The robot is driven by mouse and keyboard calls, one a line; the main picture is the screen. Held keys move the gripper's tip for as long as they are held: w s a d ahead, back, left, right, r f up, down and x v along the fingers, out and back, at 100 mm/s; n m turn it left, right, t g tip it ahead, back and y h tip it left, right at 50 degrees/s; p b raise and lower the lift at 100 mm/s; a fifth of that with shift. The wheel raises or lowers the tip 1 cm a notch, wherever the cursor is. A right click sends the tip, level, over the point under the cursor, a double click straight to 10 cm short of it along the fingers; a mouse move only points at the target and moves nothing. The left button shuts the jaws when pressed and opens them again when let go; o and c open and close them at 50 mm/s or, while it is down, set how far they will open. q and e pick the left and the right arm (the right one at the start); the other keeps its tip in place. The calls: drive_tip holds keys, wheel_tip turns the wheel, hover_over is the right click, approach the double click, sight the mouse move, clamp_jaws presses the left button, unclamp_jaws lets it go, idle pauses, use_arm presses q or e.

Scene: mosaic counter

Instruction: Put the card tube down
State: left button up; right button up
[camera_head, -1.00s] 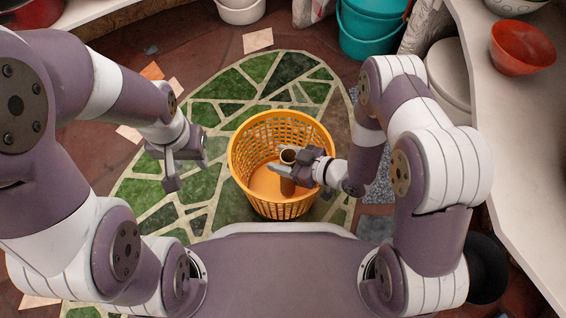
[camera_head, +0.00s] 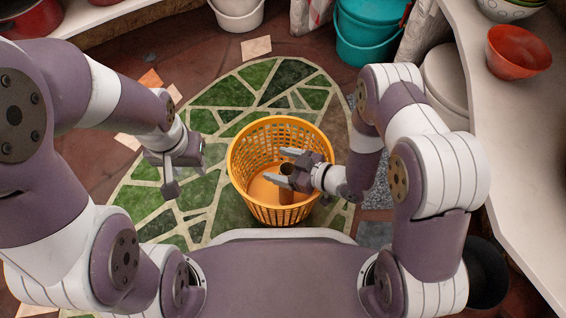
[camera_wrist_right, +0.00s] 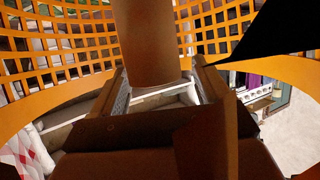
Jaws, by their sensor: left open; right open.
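The brown card tube (camera_head: 286,186) is inside the orange basket (camera_head: 240,185), upright or nearly so; its lower end is hard to make out. My left gripper (camera_head: 182,170) is open and empty, left of the basket.
The basket stands on a green mosaic floor (camera_head: 200,188). Teal buckets (camera_head: 362,35) and a white bucket (camera_head: 238,14) stand at the back. A pale counter with a red bowl (camera_head: 518,52) runs along the right. A dark pot (camera_head: 487,275) is at the lower right.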

drive_tip(key=shift+s+f, duration=0.2)
drive_tip(key=shift+s, duration=0.05)
drive_tip(key=d+r+p, duration=0.1)
drive_tip(key=s+d+r+p, duration=0.1)
drive_tip(key=d+r+p, duration=0.1)
drive_tip(key=shift+s, duration=0.2)
drive_tip(key=p+v, duration=0.4)
drive_tip(key=v, duration=0.4)
drive_tip(key=shift+d+f, duration=0.1)
drive_tip(key=shift+f, duration=0.05)
